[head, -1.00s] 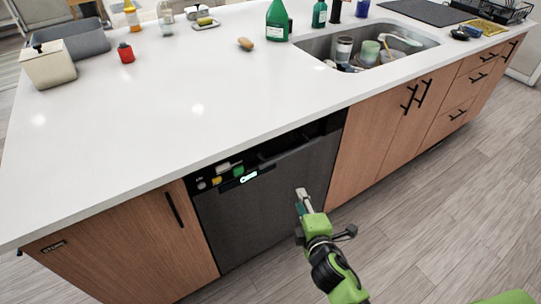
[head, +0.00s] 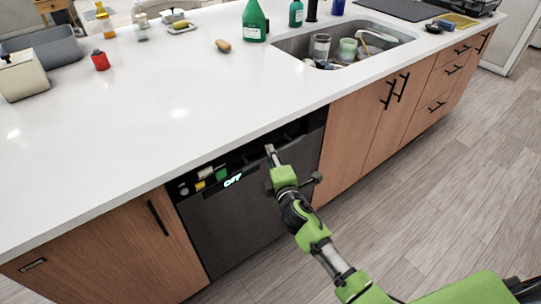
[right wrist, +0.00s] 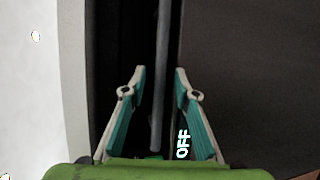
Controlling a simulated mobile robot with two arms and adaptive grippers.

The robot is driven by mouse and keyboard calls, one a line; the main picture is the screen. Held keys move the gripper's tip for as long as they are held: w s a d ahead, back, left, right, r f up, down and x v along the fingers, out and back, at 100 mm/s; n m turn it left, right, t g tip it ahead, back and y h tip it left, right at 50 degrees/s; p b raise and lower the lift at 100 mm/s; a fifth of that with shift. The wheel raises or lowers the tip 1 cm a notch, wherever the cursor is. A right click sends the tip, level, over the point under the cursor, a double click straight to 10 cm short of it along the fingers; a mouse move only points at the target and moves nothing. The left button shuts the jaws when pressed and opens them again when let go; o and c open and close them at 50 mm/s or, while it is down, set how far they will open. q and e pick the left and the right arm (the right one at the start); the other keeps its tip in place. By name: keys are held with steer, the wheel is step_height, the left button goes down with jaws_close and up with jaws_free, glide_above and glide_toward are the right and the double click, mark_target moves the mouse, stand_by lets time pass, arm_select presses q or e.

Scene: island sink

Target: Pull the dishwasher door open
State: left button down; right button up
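The dishwasher (head: 232,222) has a dark front door and stands shut under the white counter. Its control strip (head: 205,180) holds small colored pieces and a lit "OFF" sign, which also shows in the right wrist view (right wrist: 183,145). My right gripper (head: 269,149) is at the upper part of the door, by the handle recess. In the right wrist view its two teal-lined fingers (right wrist: 159,72) are open, one on each side of a thin dark handle bar (right wrist: 157,100). Gaps show between bar and fingers. My left gripper is out of view.
The white counter (head: 160,120) overhangs just above the door. Wooden cabinets flank the dishwasher, with a black handle (head: 158,218) at left and more handles at right. The sink (head: 345,45) holds several dishes. The wooden floor (head: 420,210) at right is clear.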

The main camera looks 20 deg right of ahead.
steer(key=shift+w+f, duration=0.15)
steer(key=shift+w, duration=0.65)
steer(key=shift+c, duration=0.4)
jaws_close()
